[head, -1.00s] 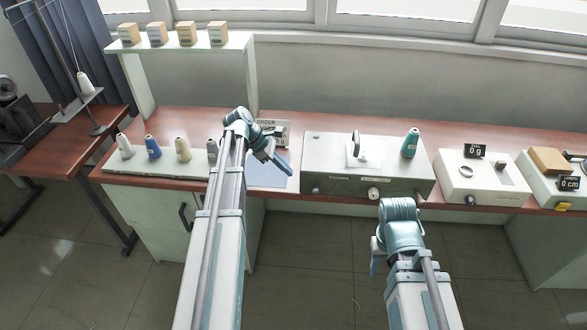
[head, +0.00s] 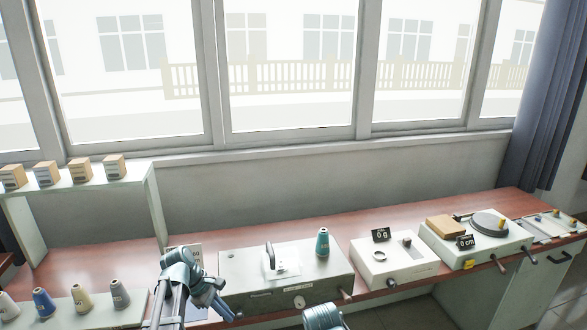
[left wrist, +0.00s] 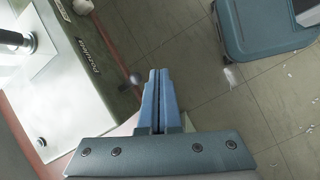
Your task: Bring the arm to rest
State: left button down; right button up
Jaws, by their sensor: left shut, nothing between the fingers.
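My left gripper (head: 232,315) is low in the head view, by the front left corner of the grey-green box with the teal cone. In the left wrist view its blue fingers (left wrist: 160,90) are together with nothing between them. The floor shows beyond the fingertips, and the box's front is at the left. Part of my right arm (head: 325,317) shows at the bottom edge of the head view; its gripper is out of sight.
The grey-green box (head: 320,285) bears a teal cone (head: 322,243). Right of it are a scale (head: 385,268) reading 0 g and a device (head: 465,252) with a 0 cm sign. Thread cones (head: 82,300) stand at the left. A shelf (head: 140,172) carries several small boxes.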

pick_arm(q)
jog(key=s+d+f+m+g+y, duration=0.1)
jog(key=s+d+m+y, duration=0.5)
jog(key=s+d+m, duration=0.9)
jog(key=s+f+m, duration=0.1)
jog(key=s+m, duration=0.1)
jog(key=m, duration=0.2)
jog(key=shift+d+y, duration=0.35)
jog(key=shift+y, duration=0.05)
jog(key=shift+s+f, duration=0.1)
